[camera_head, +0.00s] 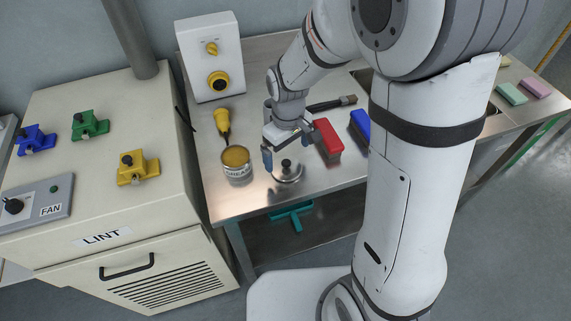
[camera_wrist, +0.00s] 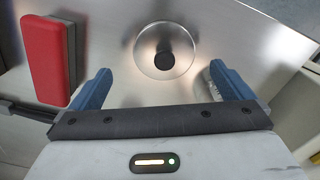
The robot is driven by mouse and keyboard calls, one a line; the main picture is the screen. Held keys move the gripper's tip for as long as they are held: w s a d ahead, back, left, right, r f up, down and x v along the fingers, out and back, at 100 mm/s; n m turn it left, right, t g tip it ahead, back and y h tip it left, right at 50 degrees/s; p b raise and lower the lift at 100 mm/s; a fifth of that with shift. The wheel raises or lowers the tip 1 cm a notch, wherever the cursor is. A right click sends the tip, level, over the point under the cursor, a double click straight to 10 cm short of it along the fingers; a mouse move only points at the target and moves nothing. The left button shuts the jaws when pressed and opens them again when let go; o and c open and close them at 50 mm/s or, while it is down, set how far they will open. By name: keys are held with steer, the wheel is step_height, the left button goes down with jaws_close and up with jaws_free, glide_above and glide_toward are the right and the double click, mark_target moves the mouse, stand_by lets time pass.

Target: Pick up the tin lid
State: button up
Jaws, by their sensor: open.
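The tin lid (camera_head: 288,172) is a round, shiny metal disc with a dark knob in its middle. It lies flat on the metal bench, near the front edge. In the wrist view the lid (camera_wrist: 166,52) lies beyond the fingertips, between their lines. My gripper (camera_head: 288,147) is over the bench at the lid's far side, with its blue fingers spread wide. In the wrist view my gripper (camera_wrist: 162,82) is open with nothing between the fingers. The open tin (camera_head: 237,166), labelled as grease with yellow contents, stands left of the lid.
A red block-like brush (camera_head: 327,138) lies close to the right of my gripper, with a blue one (camera_head: 360,126) beyond. The lint cabinet (camera_head: 110,180) borders the bench's left side.

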mark_target(286, 162)
steer(key=f, duration=0.4)
steer(key=shift+s+a+f, duration=0.15)
steer(key=shift+s+f, duration=0.05)
steer(key=shift+s, duration=0.05)
steer(key=c, duration=1)
steer(key=shift+c, duration=0.2)
steer(key=shift+r, duration=0.2)
